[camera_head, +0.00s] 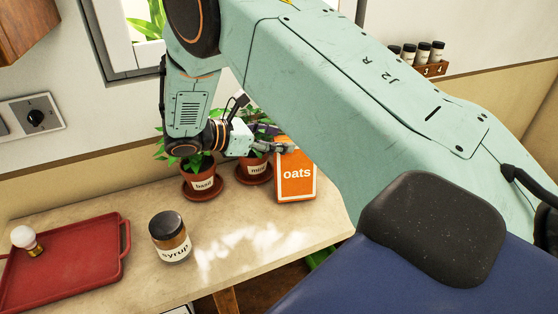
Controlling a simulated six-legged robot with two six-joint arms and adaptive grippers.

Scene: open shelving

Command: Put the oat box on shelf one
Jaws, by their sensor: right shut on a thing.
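The orange oat box (296,182), with "oats" in white on its front, is upright at the back right of the counter (240,237). I cannot tell whether its base touches the counter. My right gripper (284,147) is shut on the top of the box. My right arm crosses the view and hides much of what lies behind it. My left gripper is out of view. I cannot make out a shelf marked one.
Potted basil (203,184) and mint (256,170) stand close left of the box. A syrup jar (170,238) stands front left. A red tray (75,262) holds a bulb-like object (26,241). A rack marked 3 and 4 (432,70) holds dark-lidded jars.

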